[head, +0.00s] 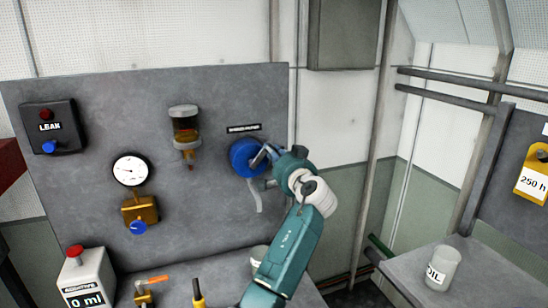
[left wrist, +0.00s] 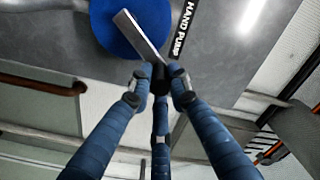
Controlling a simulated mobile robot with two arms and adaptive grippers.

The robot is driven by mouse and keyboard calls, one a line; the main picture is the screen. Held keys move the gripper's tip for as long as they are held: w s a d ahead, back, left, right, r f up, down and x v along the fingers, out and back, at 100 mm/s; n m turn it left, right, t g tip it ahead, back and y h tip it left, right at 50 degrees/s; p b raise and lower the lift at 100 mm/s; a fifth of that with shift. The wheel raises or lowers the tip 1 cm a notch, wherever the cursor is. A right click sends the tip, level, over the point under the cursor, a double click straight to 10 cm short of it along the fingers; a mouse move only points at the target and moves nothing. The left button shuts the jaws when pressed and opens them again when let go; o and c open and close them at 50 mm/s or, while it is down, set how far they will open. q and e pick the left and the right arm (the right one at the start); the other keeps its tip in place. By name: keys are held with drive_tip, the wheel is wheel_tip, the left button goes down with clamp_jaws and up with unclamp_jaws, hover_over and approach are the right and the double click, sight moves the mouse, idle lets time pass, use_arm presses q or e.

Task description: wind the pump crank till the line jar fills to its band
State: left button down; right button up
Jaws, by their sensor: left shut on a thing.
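The blue hand pump (head: 243,157) is mounted on the grey panel under a small black label. Its grey crank arm (left wrist: 138,34) runs from the blue disc down to a dark handle (left wrist: 158,76) in the left wrist view. My left gripper (left wrist: 160,84) is shut on that handle, its blue fingers around it. In the head view my left gripper (head: 272,160) is at the right side of the pump and hides part of the crank. A glass jar (head: 185,125) hangs on the panel left of the pump, with brownish liquid low in it. Its band is too small to make out. My right gripper is out of view.
On the panel are a LEAK box (head: 50,127), a round gauge (head: 130,170) and a brass valve with a blue knob (head: 140,214). An additive bottle (head: 86,277) stands at the lower left. An OIL beaker (head: 442,268) stands on the right bench.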

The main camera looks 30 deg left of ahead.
use_arm(q)
drive_tip(key=shift+w+d+f+m, duration=0.4)
drive_tip(key=shift+f+m, duration=0.15)
drive_tip(key=shift+m, duration=0.45)
wheel_tip(320, 180, down, 9)
drive_tip(key=m+p, duration=0.3)
drive_tip(key=m, duration=1.1)
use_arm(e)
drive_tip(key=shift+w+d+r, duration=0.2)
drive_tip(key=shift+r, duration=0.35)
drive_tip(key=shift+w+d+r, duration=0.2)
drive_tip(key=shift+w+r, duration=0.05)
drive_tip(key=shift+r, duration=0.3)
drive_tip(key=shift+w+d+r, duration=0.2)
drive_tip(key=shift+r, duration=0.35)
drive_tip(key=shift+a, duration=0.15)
